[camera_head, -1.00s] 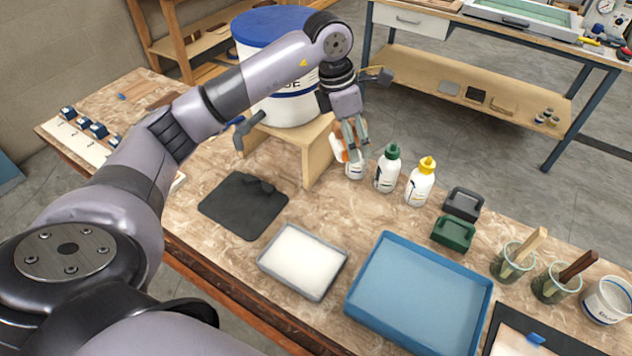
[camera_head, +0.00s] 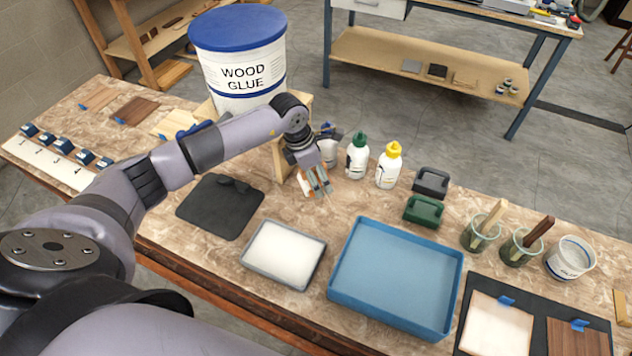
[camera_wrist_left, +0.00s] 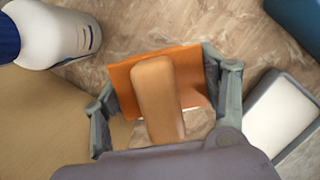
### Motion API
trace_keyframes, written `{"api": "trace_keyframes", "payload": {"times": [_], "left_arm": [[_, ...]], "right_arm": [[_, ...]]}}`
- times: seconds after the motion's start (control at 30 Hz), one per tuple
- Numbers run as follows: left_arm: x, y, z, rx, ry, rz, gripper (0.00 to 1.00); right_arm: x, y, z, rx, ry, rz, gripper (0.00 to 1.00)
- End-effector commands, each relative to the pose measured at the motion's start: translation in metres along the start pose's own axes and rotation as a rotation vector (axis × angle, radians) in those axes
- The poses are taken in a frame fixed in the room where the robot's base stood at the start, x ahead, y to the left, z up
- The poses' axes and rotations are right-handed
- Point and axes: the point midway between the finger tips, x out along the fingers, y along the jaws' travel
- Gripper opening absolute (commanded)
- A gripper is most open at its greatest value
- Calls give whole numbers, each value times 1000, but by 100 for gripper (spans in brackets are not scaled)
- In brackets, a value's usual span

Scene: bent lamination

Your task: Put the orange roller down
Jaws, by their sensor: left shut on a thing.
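My left gripper (camera_head: 322,188) is over the workbench, in front of the bottles and beside the wooden stand. It is shut on the orange roller (camera_head: 306,186). The left wrist view shows the orange part of the roller (camera_wrist_left: 188,72) between the two fingers (camera_wrist_left: 158,95), with its tan wooden handle pointing back toward the palm. Bare bench top shows beyond it. I cannot tell whether the roller touches the bench. My right gripper is in neither view.
A white tray (camera_head: 248,266), a blue tray (camera_head: 338,292) and a black mat (camera_head: 212,212) lie nearby. Green-capped (camera_head: 357,160) and yellow-capped (camera_head: 389,170) bottles stand to the right. A wood glue bucket (camera_head: 243,78) stands behind. Some bench is free between gripper and trays.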

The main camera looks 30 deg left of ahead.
Motion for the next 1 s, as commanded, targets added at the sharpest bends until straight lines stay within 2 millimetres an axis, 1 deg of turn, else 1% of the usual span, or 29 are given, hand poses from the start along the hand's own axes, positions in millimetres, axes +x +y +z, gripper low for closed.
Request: {"api": "trace_keyframes", "payload": {"times": [0.1,0.23,0.53,0.93,1.0], "left_arm": [[19,-1,-6,-2,4,-4,37],[33,0,-9,-1,2,-3,37],[36,0,-10,0,1,-1,37],[50,0,-15,0,7,-2,37],[50,0,-16,0,9,-3,27]], "right_arm": [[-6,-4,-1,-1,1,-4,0],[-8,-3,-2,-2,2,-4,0],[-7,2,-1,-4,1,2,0],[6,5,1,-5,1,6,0],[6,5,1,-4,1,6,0]]}}
